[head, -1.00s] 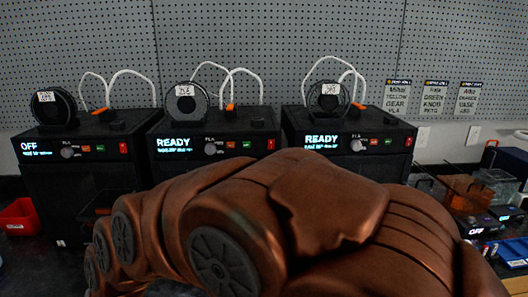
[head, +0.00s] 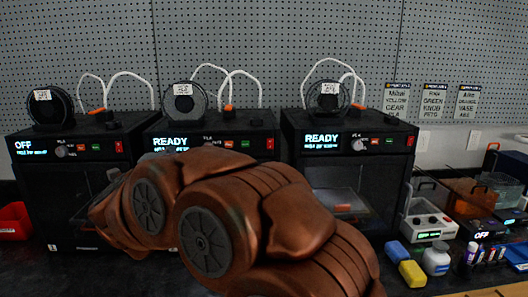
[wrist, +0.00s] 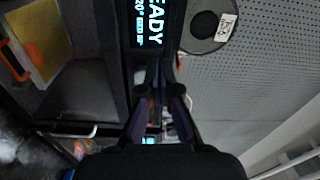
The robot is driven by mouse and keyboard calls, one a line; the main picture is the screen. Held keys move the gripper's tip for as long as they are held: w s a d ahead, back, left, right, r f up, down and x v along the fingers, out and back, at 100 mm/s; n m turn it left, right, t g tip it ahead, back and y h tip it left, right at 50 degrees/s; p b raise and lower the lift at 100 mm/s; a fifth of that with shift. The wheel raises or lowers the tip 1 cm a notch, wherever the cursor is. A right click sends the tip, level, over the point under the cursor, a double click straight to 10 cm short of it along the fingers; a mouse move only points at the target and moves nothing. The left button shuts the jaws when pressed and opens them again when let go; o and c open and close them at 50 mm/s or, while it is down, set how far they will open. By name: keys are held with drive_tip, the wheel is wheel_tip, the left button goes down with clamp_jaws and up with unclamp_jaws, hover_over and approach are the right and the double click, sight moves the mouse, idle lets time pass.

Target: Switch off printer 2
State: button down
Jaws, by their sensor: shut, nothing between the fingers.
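Three black printers stand in a row. The left printer (head: 20,170) shows OFF. The middle printer (head: 225,131) and the right printer (head: 300,125) show READY. I cannot read a printer number. The middle printer has a red switch (head: 270,143) at the right end of its panel; its lower front is mostly behind my arm. In the wrist view, my gripper (wrist: 158,72) is shut and empty, close in front of a printer panel, beside a sideways READY display (wrist: 150,25). Contact cannot be told. In the head view the gripper is hidden behind my copper arm.
A pegboard wall (head: 270,40) rises behind the printers. A red bin (head: 14,222) is at the far left. At the right, a grey device (head: 428,222), a white jar (head: 436,259) and small bottles crowd the bench. Spools and white tubes stand on the printers.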

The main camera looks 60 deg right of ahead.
drive_tip(key=s+d+f+m+g+h, duration=0.1)
drive_tip(key=s+d+m+g+h, duration=0.1)
drive_tip(key=s+d+m+g, duration=0.2)
drive_tip(key=s+d+f+m+g+h+b, duration=0.1)
drive_tip(key=s+d+m+g+h, duration=0.1)
drive_tip(key=s+d+m+g, duration=0.3)
drive_tip(key=s+m+g, duration=0.2)
drive_tip(key=s+g, duration=0.2)
drive_tip(key=s, duration=0.2)
drive_tip(key=shift+s+f, duration=0.2)
drive_tip(key=shift+f, duration=0.15)
drive_tip(key=p, duration=0.2)
approach(273, 141)
drive_tip(key=s+d, duration=0.3)
drive_tip(key=s, duration=0.1)
drive_tip(key=shift+w+d+r+p, duration=0.1)
drive_tip(key=shift+w+d+p, duration=0.2)
drive_tip(key=shift+w+d, duration=1.15)
drive_tip(key=shift+d, duration=0.2)
drive_tip(key=shift+w+r, duration=0.1)
